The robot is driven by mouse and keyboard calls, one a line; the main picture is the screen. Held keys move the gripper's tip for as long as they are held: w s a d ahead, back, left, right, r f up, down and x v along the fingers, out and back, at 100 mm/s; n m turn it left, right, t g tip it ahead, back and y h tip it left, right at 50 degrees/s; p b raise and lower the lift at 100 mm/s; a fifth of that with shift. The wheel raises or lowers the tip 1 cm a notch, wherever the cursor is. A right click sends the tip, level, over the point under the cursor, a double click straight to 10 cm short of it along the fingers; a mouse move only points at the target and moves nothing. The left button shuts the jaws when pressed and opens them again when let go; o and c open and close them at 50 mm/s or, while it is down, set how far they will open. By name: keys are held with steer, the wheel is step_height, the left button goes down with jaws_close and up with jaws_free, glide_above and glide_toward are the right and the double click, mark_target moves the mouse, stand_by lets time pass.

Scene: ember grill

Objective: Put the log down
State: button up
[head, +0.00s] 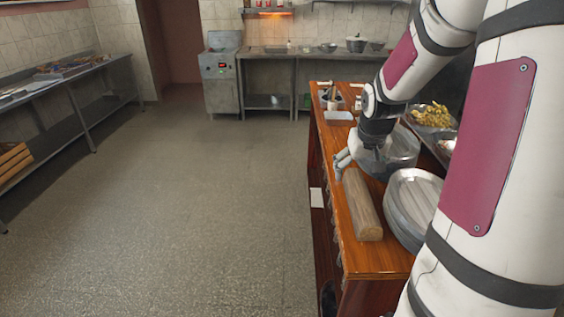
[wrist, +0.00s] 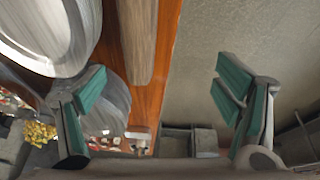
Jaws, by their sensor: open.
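The log (head: 361,205) is a long, pale grey-brown wooden piece lying on the orange-brown wooden counter (head: 385,262), along its left edge. In the wrist view the log (wrist: 137,38) shows at the top, lying on the counter (wrist: 168,40). My gripper (head: 345,163) is at the far end of the log in the head view. In the wrist view its green-padded fingers (wrist: 165,105) are spread wide with nothing between them. The log lies beyond the fingertips, apart from them in that view. Whether a finger touches the log's far end is unclear in the head view.
Stacked metal plates (head: 413,200) stand right of the log, close beside it. A clear round dish (head: 402,150) is behind, near my gripper. Utensils in a container (head: 332,100) and a tray of yellow food (head: 432,116) are farther back. The floor left of the counter is clear.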

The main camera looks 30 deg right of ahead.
steer(key=m, duration=0.1)
glide_toward(364, 195)
steer(key=r, duration=0.1)
steer(key=shift+a+f, duration=0.15)
steer(key=shift+f, duration=0.1)
steer(key=b+x, duration=0.1)
steer(key=x, duration=0.6)
steer(key=shift+w+b, duration=0.1)
steer(key=shift+b, duration=0.3)
steer(key=shift+b+x, duration=0.3)
steer(key=shift+x, duration=2.8)
steer(key=shift+f, duration=0.25)
jaws_close()
